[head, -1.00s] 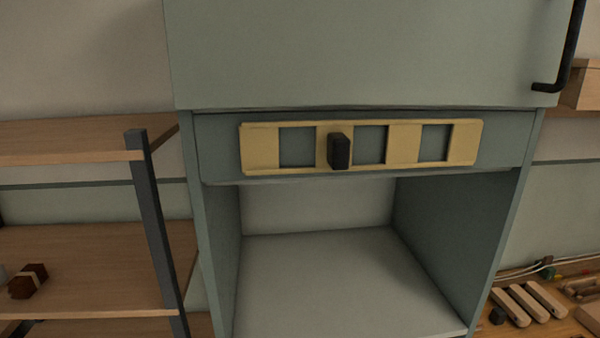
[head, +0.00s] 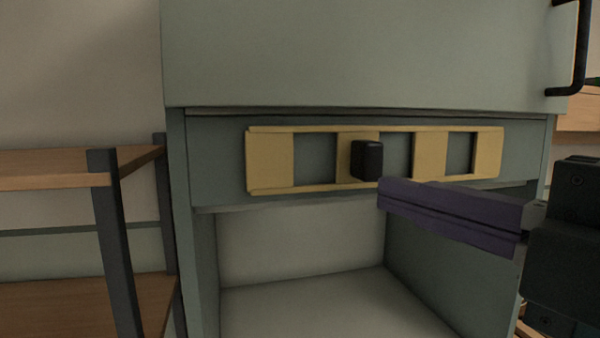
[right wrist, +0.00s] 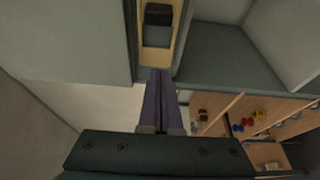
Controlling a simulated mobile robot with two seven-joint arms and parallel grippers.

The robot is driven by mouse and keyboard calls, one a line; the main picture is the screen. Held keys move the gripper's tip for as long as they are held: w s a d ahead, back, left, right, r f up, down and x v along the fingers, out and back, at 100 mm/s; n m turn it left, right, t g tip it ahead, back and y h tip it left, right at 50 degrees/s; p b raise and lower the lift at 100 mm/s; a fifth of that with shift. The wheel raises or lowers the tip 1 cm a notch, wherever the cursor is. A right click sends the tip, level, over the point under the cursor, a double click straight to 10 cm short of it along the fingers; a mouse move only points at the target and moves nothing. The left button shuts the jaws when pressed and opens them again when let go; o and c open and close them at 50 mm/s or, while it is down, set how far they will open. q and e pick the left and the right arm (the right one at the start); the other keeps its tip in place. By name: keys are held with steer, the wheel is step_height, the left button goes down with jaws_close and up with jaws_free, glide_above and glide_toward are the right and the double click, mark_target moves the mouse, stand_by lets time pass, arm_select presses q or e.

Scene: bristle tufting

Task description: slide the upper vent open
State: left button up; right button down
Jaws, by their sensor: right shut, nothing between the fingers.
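The upper vent (head: 427,156) is a yellow slotted slide on the grey-green cabinet front, with dark openings between its yellow bars. A black knob (head: 367,160) sticks out from the bar left of its middle. In the right wrist view the knob (right wrist: 158,14) is at the top, beyond the fingertips. My right gripper (head: 382,195) comes in from the right with its purple fingers closed together and empty. Its tips are just below and right of the knob in the head view; I cannot tell whether they touch it. The fingers (right wrist: 160,72) point at the vent strip in the right wrist view. My left gripper is not in view.
The cabinet's upper panel (head: 360,55) has a black handle (head: 580,50) at the right. An open compartment (head: 300,245) lies below the vent. A wooden shelf rack (head: 75,165) stands at the left. Small coloured items (right wrist: 245,124) lie on shelving in the right wrist view.

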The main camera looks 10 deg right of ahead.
mark_target(365, 174)
steer(key=p+x, duration=0.2)
steer(key=x, duration=0.1)
steer(key=d+p+x, duration=0.1)
steer(key=p+x, duration=0.1)
steer(key=x, duration=0.1)
steer(key=d+p+x, duration=0.1)
steer(key=p+x, duration=0.1)
steer(key=x, duration=0.1)
steer(key=shift+w+r, duration=0.15)
steer(key=shift+w, duration=0.2)
steer(key=shift+d, duration=0.85)
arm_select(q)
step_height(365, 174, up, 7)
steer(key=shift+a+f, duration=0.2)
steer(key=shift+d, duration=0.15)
arm_select(e)
steer(key=shift+d, duration=0.1)
